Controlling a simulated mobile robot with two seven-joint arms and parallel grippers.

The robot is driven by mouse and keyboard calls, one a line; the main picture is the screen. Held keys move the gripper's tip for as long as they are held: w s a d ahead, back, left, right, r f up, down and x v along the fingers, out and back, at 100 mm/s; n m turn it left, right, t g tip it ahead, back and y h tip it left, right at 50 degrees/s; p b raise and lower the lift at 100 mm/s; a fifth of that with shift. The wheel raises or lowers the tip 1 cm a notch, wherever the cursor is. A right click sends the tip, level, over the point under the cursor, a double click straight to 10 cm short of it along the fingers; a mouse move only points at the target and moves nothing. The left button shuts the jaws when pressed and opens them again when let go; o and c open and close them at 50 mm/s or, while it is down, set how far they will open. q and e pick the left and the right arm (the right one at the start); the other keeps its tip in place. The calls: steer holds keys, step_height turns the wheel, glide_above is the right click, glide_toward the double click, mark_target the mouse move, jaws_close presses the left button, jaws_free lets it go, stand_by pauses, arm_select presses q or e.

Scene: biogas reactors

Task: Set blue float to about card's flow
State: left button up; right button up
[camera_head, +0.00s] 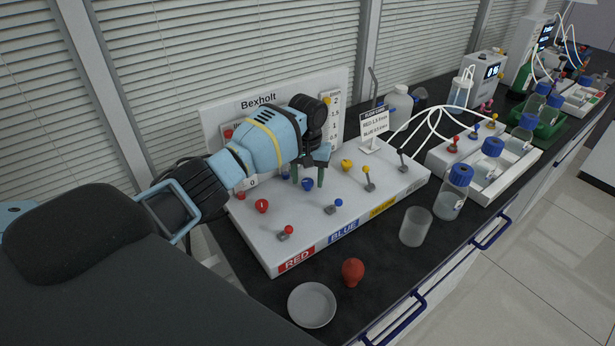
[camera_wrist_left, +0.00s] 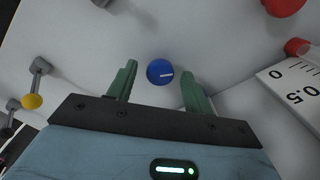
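The white Bexholt panel (camera_head: 330,228) stands on the dark bench with RED, BLUE and yellow labels along its front. The blue knob (camera_head: 308,184) sits on its top, and in the left wrist view it is a round blue cap (camera_wrist_left: 160,72) with a white mark. My left gripper (camera_head: 308,180) is open above the panel, its two green fingers on either side of the blue knob, apart from it in the wrist view. The card (camera_head: 374,124) stands at the panel's back right; its small print is hard to read. The blue float is not visible behind my arm. My right gripper is not in view.
A red knob (camera_head: 262,206), a yellow knob (camera_head: 347,165) and several toggle levers stand around the gripper. A scale (camera_wrist_left: 296,82) is at the right in the wrist view. A beaker (camera_head: 415,226), red bulb (camera_head: 352,272) and dish (camera_head: 312,304) lie in front.

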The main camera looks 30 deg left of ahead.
mark_target(307, 181)
arm_select(q)
steer(key=shift+r, duration=3.9)
